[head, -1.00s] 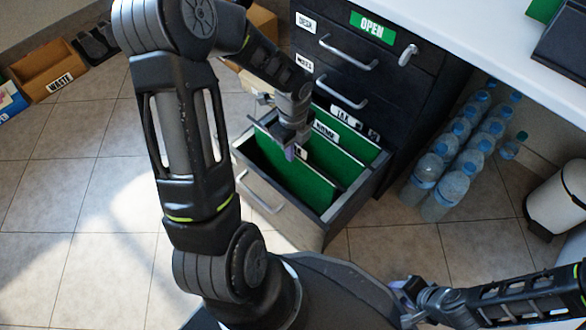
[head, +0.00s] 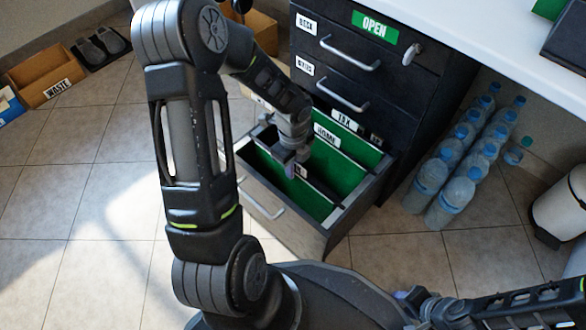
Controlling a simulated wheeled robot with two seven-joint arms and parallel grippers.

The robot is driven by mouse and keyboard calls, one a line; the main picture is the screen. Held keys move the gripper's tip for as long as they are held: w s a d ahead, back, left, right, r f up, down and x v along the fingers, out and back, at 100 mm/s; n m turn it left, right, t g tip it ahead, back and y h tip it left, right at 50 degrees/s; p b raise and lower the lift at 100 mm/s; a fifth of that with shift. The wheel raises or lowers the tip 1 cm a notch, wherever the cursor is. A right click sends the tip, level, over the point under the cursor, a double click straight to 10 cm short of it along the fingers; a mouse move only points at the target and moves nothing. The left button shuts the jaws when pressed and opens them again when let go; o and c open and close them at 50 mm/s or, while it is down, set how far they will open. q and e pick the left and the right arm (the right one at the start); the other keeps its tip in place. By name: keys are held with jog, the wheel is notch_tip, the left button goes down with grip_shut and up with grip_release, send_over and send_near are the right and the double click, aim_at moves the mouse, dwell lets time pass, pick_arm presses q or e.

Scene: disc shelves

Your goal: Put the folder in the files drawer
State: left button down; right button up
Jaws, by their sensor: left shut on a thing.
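The open bottom drawer (head: 283,230) of the dark cabinet holds green hanging folders. A back one (head: 369,154) and a middle one (head: 345,172) carry white label tabs. The front green folder (head: 307,199) stands upright inside the drawer, beneath my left gripper (head: 289,168). My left gripper points down at the drawer's opening and is shut on the folder at its top edge; the exact contact is small and partly hidden by the fingers. My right gripper (head: 414,299) is low at the right, away from the drawer; its fingers are too small to read.
Several water bottles (head: 457,190) stand right of the cabinet under a white desk (head: 500,50). A white bin (head: 560,200) is at far right. A WASTE box (head: 45,78) is at left.

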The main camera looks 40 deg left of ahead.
pick_arm(q)
jog(key=shift+f, duration=0.15)
jog(key=c, duration=1.5)
grip_release()
jog(key=shift+o, duration=0.2)
notch_tip(320, 180, up, 12)
jog(key=p, duration=0.6)
jog(key=shift+r, duration=0.2)
